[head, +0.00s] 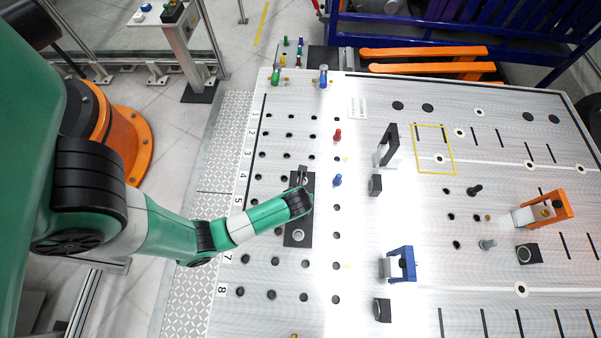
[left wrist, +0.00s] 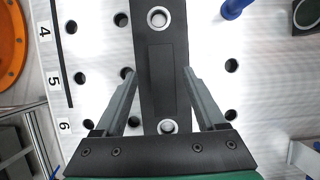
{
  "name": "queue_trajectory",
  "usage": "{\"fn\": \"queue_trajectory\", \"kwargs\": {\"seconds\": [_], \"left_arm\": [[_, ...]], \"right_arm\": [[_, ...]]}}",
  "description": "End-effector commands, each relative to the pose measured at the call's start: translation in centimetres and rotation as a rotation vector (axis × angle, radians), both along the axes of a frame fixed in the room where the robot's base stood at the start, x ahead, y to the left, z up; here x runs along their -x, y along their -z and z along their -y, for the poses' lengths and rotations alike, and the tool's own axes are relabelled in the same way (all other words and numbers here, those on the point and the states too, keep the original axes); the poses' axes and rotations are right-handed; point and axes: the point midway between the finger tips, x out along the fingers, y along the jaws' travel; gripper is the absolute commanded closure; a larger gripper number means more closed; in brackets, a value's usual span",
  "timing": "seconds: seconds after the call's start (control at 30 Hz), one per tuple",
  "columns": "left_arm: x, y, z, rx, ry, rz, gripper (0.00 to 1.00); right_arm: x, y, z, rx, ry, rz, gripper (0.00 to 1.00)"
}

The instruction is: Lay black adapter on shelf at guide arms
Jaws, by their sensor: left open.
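The black adapter, a long flat black plate with metal-ringed holes (head: 298,237), lies on the perforated panel near rows 5 and 6. It also shows in the left wrist view (left wrist: 165,55), running up the picture. My left gripper (head: 303,176) is above the plate, and the wrist hides the plate's middle in the head view. In the left wrist view the gripper (left wrist: 157,74) is open, with one finger on each side of the plate. I cannot tell the height of the fingertips. My right gripper is not in view. No shelf can be clearly told apart.
Red (head: 337,135) and blue (head: 337,180) pegs stand right of the plate. A black bracket (head: 391,145), a blue bracket (head: 407,264) and an orange bracket (head: 560,206) stand farther right.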

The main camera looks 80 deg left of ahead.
Motion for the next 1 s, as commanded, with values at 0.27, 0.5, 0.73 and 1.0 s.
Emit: {"fn": "queue_trajectory", "kwargs": {"seconds": [0.27,0.5,0.73,1.0], "left_arm": [[-0.6,4.3,-1.0,0.001,-0.002,-0.003,0.28],[-0.7,4.7,-1.1,0.001,0.0,0.0,0.28],[-0.7,4.7,-1.1,0.001,0.0,0.0,0.64],[-0.7,4.6,-1.1,0.001,0.0,0.0,1.0]], "right_arm": [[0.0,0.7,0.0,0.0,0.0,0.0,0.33],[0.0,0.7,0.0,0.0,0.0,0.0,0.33],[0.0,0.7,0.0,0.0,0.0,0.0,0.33],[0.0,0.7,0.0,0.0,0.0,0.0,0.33]]}}
